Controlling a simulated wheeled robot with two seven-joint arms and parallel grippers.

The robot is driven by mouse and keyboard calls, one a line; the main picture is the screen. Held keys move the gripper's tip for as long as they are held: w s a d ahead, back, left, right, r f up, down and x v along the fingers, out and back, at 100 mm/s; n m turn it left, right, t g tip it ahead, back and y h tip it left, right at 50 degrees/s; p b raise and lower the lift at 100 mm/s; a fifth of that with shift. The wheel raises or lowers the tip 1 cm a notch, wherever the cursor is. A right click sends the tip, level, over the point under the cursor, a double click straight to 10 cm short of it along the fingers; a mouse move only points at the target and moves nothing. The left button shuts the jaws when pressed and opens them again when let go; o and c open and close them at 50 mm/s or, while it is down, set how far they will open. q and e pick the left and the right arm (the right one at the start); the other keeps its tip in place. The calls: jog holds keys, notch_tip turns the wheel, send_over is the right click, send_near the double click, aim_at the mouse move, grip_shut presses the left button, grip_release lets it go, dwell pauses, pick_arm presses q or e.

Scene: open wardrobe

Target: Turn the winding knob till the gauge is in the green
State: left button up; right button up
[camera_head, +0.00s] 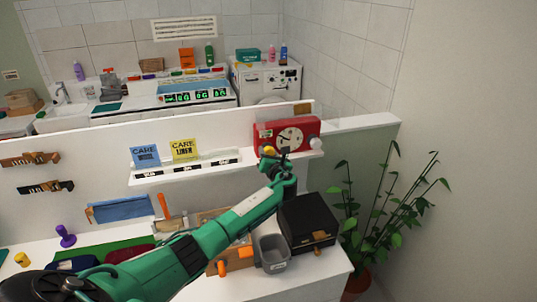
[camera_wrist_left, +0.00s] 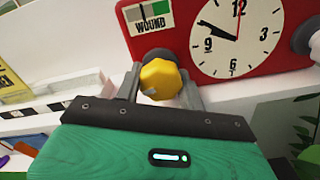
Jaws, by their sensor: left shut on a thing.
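The red clock unit (camera_head: 288,134) stands on the white shelf at the wall, and it fills the top of the left wrist view (camera_wrist_left: 196,54). The yellow winding knob (camera_wrist_left: 160,79) sticks out below its gauge. My left gripper (camera_head: 270,158) is shut on the knob, with one finger on each side in the left wrist view (camera_wrist_left: 162,88). The gauge (camera_wrist_left: 150,17) is marked WOUND and has a grey part and a green part. Its dark needle stands near the line between them; the top is cut off. My right gripper is not in view.
A black box (camera_head: 308,222) and a grey bin (camera_head: 272,250) stand on the counter below. A potted plant (camera_head: 385,220) stands right of the counter. Blue and yellow care cards (camera_head: 184,149) stand left on the shelf.

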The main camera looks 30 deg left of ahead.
pick_arm(q)
jog(key=shift+f, duration=0.15)
jog(key=o, duration=1)
jog(key=shift+s+d, duration=0.1)
jog(key=shift+b+v, duration=2.5)
jog(key=shift+v, duration=4.25)
